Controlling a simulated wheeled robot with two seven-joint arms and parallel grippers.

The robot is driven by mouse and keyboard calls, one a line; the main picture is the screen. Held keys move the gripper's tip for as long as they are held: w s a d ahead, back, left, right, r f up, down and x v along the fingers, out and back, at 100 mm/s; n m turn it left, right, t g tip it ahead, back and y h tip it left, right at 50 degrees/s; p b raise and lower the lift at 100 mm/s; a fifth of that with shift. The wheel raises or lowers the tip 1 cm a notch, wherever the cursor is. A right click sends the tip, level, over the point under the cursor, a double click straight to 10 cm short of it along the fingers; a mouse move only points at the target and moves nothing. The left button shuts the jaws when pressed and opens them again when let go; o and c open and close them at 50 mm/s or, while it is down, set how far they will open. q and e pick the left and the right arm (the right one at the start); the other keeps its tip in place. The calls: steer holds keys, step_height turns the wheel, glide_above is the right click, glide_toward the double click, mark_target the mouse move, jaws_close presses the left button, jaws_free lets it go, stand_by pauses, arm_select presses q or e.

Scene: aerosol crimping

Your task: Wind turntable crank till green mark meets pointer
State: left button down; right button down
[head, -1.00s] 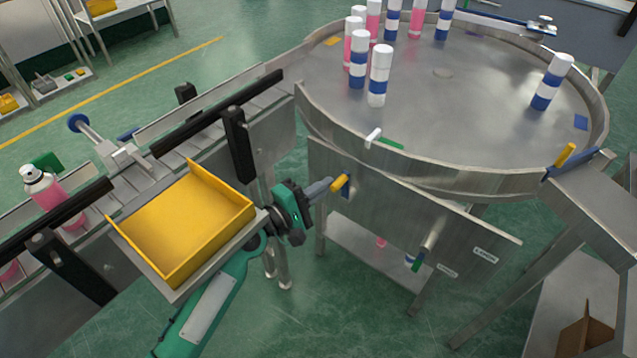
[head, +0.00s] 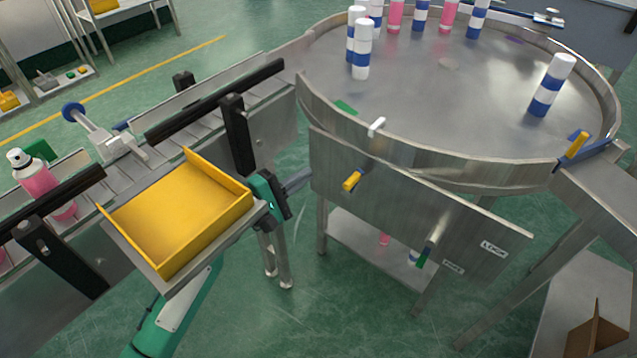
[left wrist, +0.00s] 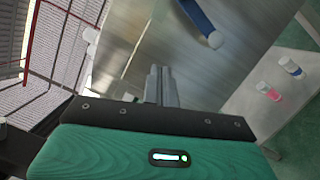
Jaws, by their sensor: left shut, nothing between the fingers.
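The round steel turntable (head: 440,130) carries striped and pink cans. The green mark (head: 345,107) lies on its surface near the front-left rim, left of and apart from the white pointer (head: 377,126) on the rim. The crank's yellow handle (head: 353,180) sticks out of the steel panel below the rim, pointing down-left. My left gripper (head: 306,178) is shut and empty, left of the handle with a gap between them. In the left wrist view, its closed fingers (left wrist: 160,84) point at the panel, and a blue bar (left wrist: 198,20) shows beyond them. My right gripper is not in view.
A yellow tray (head: 180,215) and a conveyor with black rails (head: 215,100) are close on the left. A short green-tipped lever (head: 424,252) sits lower on the panel. A yellow-handled blue gate (head: 577,145) is at the right rim.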

arm_select(q)
steer(key=r+b+v, duration=0.1)
steer(key=b+v, duration=0.1)
steer(key=v, duration=0.7)
steer(key=w+a+f+y+p, duration=0.1)
steer(key=a+f+y+p, duration=0.2)
steer(key=f, duration=0.8)
steer(key=w+a+f+m+g+y+p, duration=0.1)
steer(key=a+f+y+p, duration=0.3)
steer(key=f, duration=0.7)
steer(key=shift+f+m+y, duration=0.2)
steer(key=shift+m+y, duration=0.1)
